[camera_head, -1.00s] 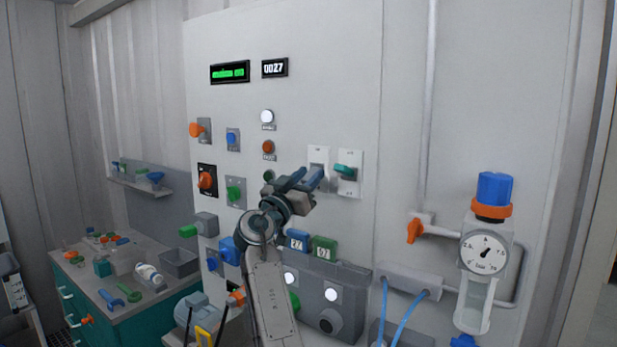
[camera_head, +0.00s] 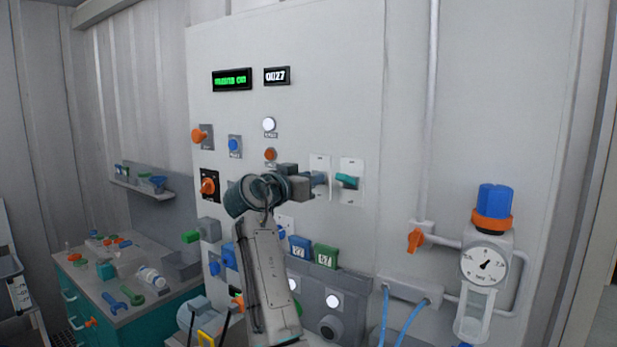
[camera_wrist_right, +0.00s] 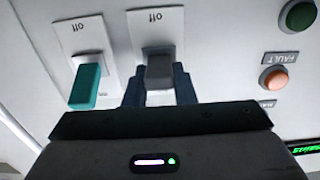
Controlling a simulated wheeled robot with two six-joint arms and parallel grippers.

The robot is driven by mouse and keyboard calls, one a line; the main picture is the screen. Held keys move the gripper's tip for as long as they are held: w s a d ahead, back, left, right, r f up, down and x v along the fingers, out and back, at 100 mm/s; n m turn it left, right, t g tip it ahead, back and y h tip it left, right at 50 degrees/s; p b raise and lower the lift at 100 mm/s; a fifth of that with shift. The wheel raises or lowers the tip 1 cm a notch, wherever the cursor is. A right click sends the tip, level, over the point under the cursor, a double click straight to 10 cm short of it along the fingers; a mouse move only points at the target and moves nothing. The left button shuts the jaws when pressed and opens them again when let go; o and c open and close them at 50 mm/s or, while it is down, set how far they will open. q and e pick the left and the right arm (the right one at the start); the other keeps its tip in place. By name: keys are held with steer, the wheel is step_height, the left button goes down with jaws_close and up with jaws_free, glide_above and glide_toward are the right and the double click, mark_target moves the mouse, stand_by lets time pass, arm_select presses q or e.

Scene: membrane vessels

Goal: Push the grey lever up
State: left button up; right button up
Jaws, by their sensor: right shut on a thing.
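The grey lever (camera_wrist_right: 160,70) sits on a white plate marked "off" in the right wrist view, which shows the panel upside down. My right gripper (camera_wrist_right: 160,88) has one dark blue finger on each side of the lever and is shut on it. In the head view my right gripper (camera_head: 318,180) is at the left of two switch plates and mostly hides the lever there. My left gripper is not in view.
A teal lever (camera_head: 347,181) is close to the right of the grey one; it also shows in the wrist view (camera_wrist_right: 86,86). An orange fault button (camera_head: 270,154) is up and left. A gauge (camera_head: 484,264) and pipes stand farther right.

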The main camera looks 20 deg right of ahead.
steer(key=r+g+y+p, duration=0.1)
steer(key=y+p, duration=0.1)
steer(key=shift+w+d+r+g+p, duration=0.1)
steer(key=shift+r+g+p, duration=0.2)
steer(key=shift+p, duration=0.05)
steer(key=shift+d+r+g+y+p, duration=0.15)
steer(key=shift+g+y+p, duration=0.5)
steer(key=shift+p, duration=0.35)
steer(key=shift+w+g+y+p, duration=0.15)
steer(key=shift+g+y+p, duration=0.1)
steer(key=shift+y+p, duration=0.25)
steer(key=shift+f, duration=0.2)
steer(key=o, duration=0.7)
steer(key=shift+o, duration=1.4)
steer(key=shift+d, duration=0.1)
